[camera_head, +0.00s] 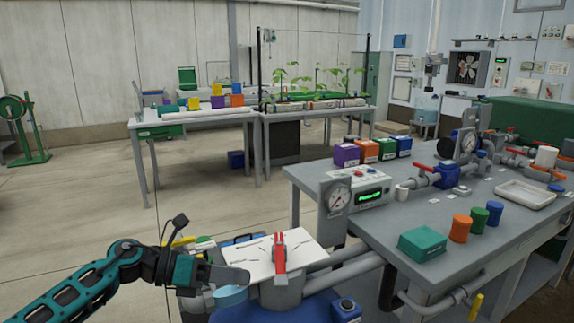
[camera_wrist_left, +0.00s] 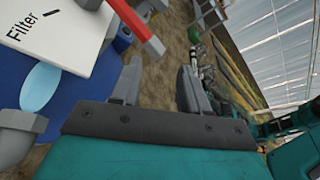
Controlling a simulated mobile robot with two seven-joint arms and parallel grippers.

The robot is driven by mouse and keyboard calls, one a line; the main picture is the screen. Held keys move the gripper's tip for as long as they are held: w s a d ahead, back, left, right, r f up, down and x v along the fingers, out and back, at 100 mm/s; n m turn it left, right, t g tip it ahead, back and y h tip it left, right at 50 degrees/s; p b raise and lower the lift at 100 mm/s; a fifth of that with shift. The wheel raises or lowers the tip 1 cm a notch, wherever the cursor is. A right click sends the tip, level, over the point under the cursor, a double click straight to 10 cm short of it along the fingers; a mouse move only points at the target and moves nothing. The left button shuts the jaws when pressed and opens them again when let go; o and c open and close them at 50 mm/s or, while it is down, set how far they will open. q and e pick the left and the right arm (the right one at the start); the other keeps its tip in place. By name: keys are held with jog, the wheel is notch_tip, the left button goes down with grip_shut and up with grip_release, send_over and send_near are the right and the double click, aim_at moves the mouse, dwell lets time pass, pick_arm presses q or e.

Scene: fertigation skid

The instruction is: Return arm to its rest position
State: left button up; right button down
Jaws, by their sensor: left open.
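A white plate (camera_head: 262,252), labelled "Filter" in the left wrist view (camera_wrist_left: 55,32), lies on top of the unit. A blue tank (camera_head: 262,309) and a light blue round part (camera_head: 230,294) are below, close to the gripper. My right gripper is not in view.
Plant and box tables stand behind. The floor at the left (camera_head: 70,200) is clear.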

pick_arm(q)
jog(key=s+d+n+t+h+p, duration=0.1)
jog(key=s+d+n+t+h, duration=0.25)
jog(key=n, duration=0.25)
jog(key=s+a+f+n+t+y+p, duration=0.1)
jog(key=s+f+n+y, duration=0.4)
jog(key=n, duration=0.7)
jog(key=s+a+f+n+t+y+p, duration=0.2)
jog(key=s+a+f+n+y, duration=0.3)
jog(key=s+n, duration=0.3)
jog(key=s+a+f+n+t+y+p, duration=0.1)
jog(key=s+a+f+n+y, duration=0.4)
jog(key=n, duration=1)
jog(key=shift+s+f+n+y+p, duration=0.3)
jog(key=shift+s+n+y+p, duration=0.15)
jog(key=shift+s+p, duration=0.5)
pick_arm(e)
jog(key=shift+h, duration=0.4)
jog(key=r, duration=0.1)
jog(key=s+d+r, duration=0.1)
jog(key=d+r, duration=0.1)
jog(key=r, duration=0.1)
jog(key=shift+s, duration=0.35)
pick_arm(q)
jog(key=shift+t, duration=0.25)
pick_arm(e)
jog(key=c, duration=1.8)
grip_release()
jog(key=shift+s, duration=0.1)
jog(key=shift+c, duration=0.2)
